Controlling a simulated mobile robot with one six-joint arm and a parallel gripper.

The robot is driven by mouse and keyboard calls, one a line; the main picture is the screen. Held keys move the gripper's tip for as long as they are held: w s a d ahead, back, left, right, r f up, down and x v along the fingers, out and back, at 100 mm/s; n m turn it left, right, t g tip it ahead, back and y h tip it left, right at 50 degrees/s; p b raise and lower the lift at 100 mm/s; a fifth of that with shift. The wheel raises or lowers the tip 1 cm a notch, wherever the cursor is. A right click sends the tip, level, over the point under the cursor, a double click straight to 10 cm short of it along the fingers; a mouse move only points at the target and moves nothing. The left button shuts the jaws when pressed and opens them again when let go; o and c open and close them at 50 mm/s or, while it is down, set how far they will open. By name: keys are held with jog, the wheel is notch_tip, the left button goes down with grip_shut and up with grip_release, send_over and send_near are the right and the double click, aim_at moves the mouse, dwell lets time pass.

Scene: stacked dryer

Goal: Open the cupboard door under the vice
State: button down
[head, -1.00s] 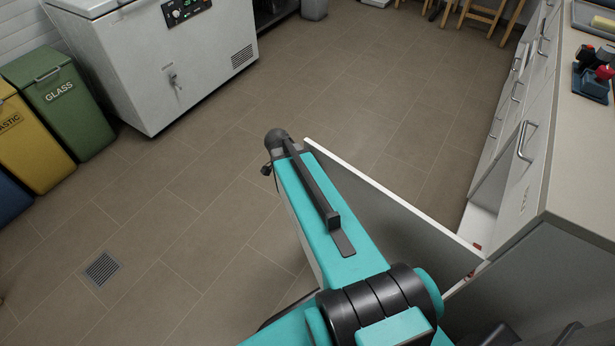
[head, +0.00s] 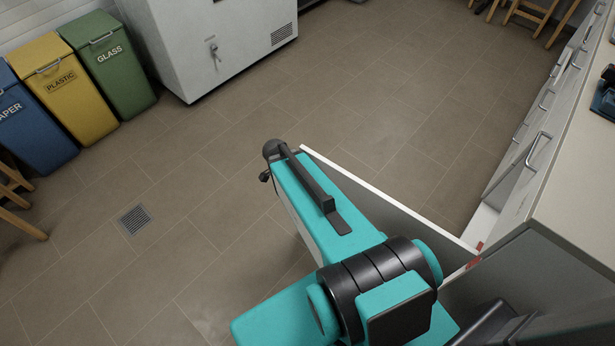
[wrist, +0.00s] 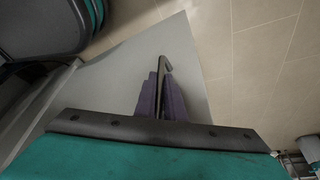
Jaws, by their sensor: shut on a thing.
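The cupboard door (head: 385,205) is a grey panel with a pale edge, swung well out from the counter unit over the floor. It also fills the middle of the wrist view (wrist: 105,80). My gripper (wrist: 161,88) has purple fingers shut on the door's dark bar handle (wrist: 164,62). In the head view my arm hides the gripper and handle. A dark blue object (head: 604,100), perhaps the vice, stands on the countertop, cut off by the right edge. Part of the cupboard opening (head: 480,225) shows beside the door, with a small red item in it.
The counter unit (head: 570,210) with several bar-handled fronts runs along the right. Green (head: 115,70), yellow (head: 70,90) and blue (head: 35,125) bins stand left, near a white chest (head: 220,40). A wooden stool (head: 15,200) is at the left edge. The middle floor is clear.

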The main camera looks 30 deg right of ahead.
jog(key=shift+s+a+p, duration=0.5)
jog(key=shift+s+a, duration=0.2)
jog(key=c, duration=1.8)
grip_release()
jog(key=shift+w, duration=0.1)
jog(key=shift+c, duration=0.2)
jog(key=shift+a, duration=0.1)
jog(key=shift+w+r, duration=0.1)
jog(key=shift+w, duration=0.05)
jog(key=p+v, duration=0.7)
jog(key=v, duration=0.6)
jog(key=shift+a+r+p, duration=0.2)
jog(key=shift+p, duration=0.1)
